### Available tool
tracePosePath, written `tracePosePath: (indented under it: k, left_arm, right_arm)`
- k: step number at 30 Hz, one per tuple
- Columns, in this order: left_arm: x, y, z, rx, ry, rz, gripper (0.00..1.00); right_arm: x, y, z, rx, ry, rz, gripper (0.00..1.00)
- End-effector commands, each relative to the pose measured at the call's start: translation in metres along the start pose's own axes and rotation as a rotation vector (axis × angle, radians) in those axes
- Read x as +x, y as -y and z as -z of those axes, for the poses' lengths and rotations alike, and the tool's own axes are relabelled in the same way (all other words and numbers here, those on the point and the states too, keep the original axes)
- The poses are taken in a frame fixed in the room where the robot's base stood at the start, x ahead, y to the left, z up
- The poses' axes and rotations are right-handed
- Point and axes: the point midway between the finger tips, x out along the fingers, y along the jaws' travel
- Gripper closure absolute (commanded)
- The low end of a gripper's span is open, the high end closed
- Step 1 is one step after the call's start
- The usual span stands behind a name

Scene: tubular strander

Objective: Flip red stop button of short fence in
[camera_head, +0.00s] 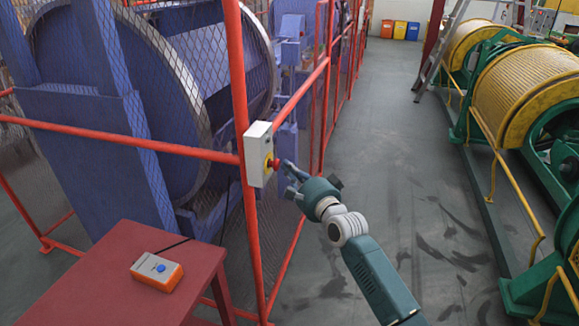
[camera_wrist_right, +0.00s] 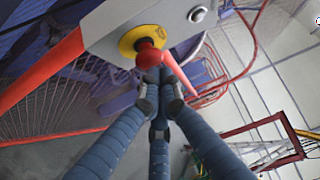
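The red stop button (camera_head: 274,163) sits on a yellow disc on a pale control box (camera_head: 258,152), fixed to a red post of the fence (camera_head: 240,100). In the right wrist view the red button (camera_wrist_right: 149,57) stands out from the yellow disc (camera_wrist_right: 142,40). My right gripper (camera_head: 288,168) points at the button from the right. In the wrist view its blue fingers (camera_wrist_right: 160,72) converge with their tips close together, right at the button and partly overlapping it. Whether they touch it, I cannot tell. My left gripper is not in view.
A red table (camera_head: 120,265) stands at the front left, with an orange and white box with a blue button (camera_head: 157,271). Blue machinery (camera_head: 110,100) is behind the mesh. Green and yellow drums (camera_head: 515,90) stand right. The grey floor (camera_head: 385,170) between is clear.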

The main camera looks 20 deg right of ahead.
Motion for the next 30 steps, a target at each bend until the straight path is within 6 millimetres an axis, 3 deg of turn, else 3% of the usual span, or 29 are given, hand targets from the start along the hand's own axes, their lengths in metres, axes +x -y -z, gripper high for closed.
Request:
tracePosePath:
  k: [9, 16, 30]
  left_arm:
    - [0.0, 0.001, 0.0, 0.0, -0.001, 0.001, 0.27]
    - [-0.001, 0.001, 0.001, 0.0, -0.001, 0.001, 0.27]
    - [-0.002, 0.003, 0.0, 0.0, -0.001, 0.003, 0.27]
  right_arm:
    - [0.001, 0.0, -0.001, 0.001, 0.0, 0.0, 1.0]
    - [0.015, 0.0, -0.016, 0.002, 0.001, 0.001, 1.0]
    - [0.015, 0.002, -0.017, 0.001, 0.004, 0.003, 1.0]
